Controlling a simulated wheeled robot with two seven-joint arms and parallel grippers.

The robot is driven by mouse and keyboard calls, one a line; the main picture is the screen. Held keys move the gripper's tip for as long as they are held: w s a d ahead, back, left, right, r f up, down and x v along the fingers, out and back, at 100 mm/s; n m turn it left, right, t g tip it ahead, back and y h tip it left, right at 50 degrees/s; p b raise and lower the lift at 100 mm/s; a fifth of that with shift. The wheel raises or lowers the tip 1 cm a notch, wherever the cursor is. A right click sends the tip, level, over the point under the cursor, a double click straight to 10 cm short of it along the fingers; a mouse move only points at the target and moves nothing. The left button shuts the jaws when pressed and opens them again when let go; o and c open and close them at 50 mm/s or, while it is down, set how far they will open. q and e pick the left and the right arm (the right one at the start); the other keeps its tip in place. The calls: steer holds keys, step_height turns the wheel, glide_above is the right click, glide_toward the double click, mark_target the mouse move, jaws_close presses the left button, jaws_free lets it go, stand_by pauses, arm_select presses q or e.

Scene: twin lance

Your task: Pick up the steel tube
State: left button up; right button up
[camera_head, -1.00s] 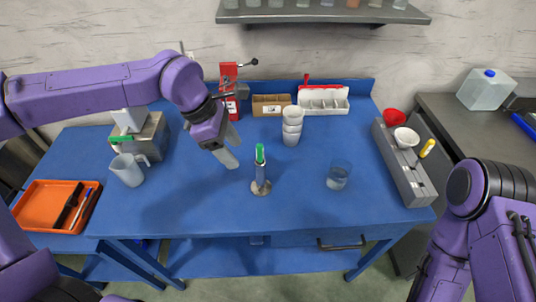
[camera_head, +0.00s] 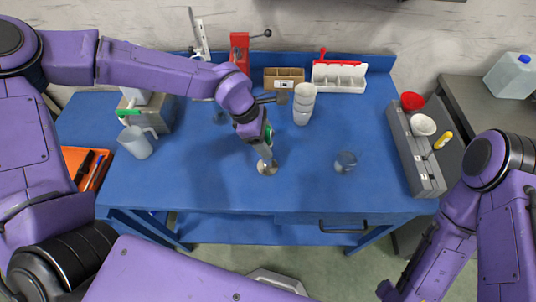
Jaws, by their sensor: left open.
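The steel tube stands upright on the blue table (camera_head: 210,180) on a round metal base (camera_head: 267,169). My left gripper (camera_head: 264,151) is at the tube, reaching down over it from behind and above. It is open, and its fingers and body hide most of the tube. A bit of the tube's green top (camera_head: 269,132) shows beside the gripper. Whether the fingers touch the tube cannot be told. My right arm shows at the right edge, but its gripper is out of view.
A clear glass (camera_head: 345,162) stands right of the tube. Stacked white cups (camera_head: 304,104), a cardboard box (camera_head: 284,77) and a red tool (camera_head: 240,52) are behind. A pitcher (camera_head: 137,142) stands left, a grey rack (camera_head: 414,150) right. The table's front middle is clear.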

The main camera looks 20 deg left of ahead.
arm_select(q)
steer(key=shift+s+r, duration=0.1)
steer(key=shift+s, duration=0.15)
steer(key=shift+c, duration=0.2)
steer(key=shift+w, duration=0.15)
jaws_close()
